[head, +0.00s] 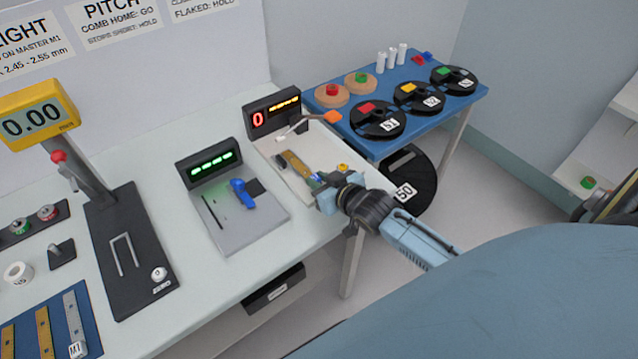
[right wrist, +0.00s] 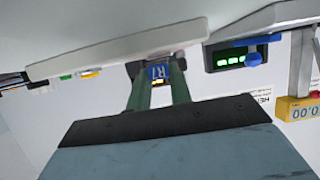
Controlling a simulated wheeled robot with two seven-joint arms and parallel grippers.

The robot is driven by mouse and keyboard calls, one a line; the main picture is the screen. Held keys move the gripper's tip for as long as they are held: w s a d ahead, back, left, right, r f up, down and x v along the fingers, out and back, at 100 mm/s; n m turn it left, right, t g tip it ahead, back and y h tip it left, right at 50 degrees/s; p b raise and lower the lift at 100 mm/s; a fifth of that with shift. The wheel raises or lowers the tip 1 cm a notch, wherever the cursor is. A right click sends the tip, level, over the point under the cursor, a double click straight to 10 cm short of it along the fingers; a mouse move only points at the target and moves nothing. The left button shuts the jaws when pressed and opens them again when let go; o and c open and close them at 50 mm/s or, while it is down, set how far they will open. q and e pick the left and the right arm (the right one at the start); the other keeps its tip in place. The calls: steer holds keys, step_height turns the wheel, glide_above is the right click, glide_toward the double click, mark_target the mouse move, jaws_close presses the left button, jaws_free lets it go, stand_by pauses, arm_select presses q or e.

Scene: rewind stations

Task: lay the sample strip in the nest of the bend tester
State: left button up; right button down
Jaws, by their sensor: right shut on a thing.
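The bend tester (head: 273,120) has a dark display with a red 0, a pale bed (head: 283,179) and a raised lever with an orange tip (head: 332,117). The brass-coloured sample strip (head: 295,162) lies along or just above the bed; contact is unclear. My right gripper (head: 318,181) is shut on the strip's near end, at a blue tag. In the right wrist view the tag (right wrist: 158,73) reads R7 between my two dark green fingers (right wrist: 158,90). The nest is mostly hidden by the strip and gripper. My left gripper is not in view.
A station with a green display (head: 209,168) and a blue lever stands left of the bend tester. Further left is the yellow gauge (head: 37,116) reading 0.00. A blue table (head: 395,143) with black reels stands behind right. A yellow button (head: 343,167) sits beside my gripper.

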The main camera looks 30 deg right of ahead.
steer(key=shift+f, duration=0.3)
steer(key=shift+f, duration=0.15)
steer(key=c, duration=1.3)
jaws_free()
steer(key=shift+o, duration=0.2)
steer(key=shift+s+r, duration=0.2)
steer(key=a+p+v, duration=0.1)
steer(key=v, duration=1)
steer(key=shift+s+d+p, duration=0.3)
steer(key=shift+d+p, duration=0.1)
steer(key=shift+d, duration=0.1)
